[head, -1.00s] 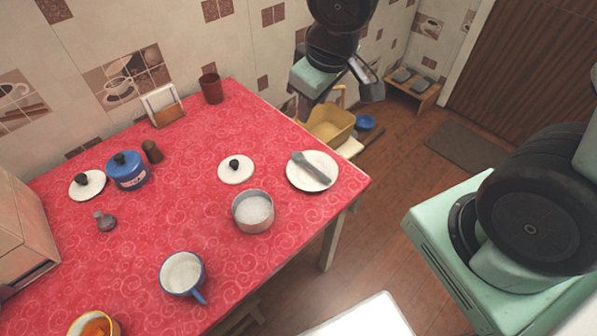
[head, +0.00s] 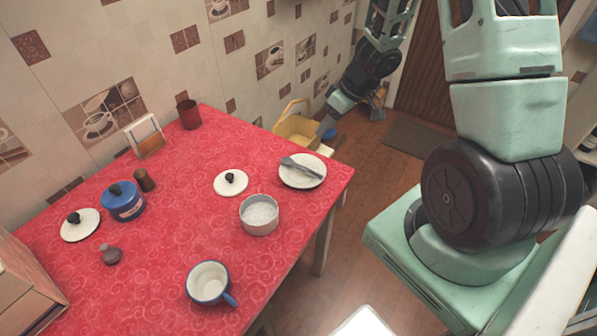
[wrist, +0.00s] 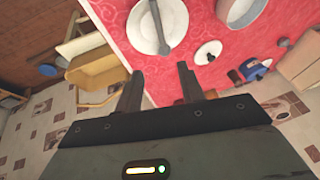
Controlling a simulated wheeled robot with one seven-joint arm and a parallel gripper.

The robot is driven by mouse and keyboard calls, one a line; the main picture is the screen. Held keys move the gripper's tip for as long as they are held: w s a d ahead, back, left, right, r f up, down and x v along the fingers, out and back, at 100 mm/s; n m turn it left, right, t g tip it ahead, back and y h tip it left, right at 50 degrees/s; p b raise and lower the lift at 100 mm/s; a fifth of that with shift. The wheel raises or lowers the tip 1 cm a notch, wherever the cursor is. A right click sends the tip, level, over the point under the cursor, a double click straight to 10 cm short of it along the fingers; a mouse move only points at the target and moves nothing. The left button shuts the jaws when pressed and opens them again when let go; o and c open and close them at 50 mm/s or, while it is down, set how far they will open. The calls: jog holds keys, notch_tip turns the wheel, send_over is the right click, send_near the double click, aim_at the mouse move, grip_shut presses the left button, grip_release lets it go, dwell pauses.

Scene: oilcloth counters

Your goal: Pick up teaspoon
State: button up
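The grey teaspoon (head: 300,167) lies across a white plate (head: 307,184) near the right corner of the red table. In the wrist view the teaspoon (wrist: 159,26) and plate (wrist: 140,38) are at the top, beyond my fingertips. My gripper (wrist: 159,70) is open, with nothing between its fingers. In the head view my gripper (head: 328,122) is past the table's far right edge, near the wall, apart from the plate and spoon.
A metal pot (head: 260,216), a white lid (head: 230,183), a blue-rimmed mug (head: 210,284) and a blue pot (head: 122,202) stand on the red table (head: 165,240). A dark red cup (head: 189,114) stands near the wall.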

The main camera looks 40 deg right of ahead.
jog(key=b, duration=0.4)
send_over(305, 163)
jog(key=s, duration=0.4)
jog(key=f, duration=0.9)
jog(key=shift+w+a, duration=0.2)
jog(key=shift+a, duration=0.2)
jog(key=b+x, duration=0.2)
jog(key=s+b+x, duration=0.1)
jog(key=b+x, duration=0.1)
jog(key=shift+w+a+f, duration=0.1)
jog(key=shift+a+f, duration=0.1)
jog(key=shift+f, duration=0.3)
jog(key=shift+w+a+f, duration=0.1)
jog(key=shift+f, duration=0.25)
grip_shut()
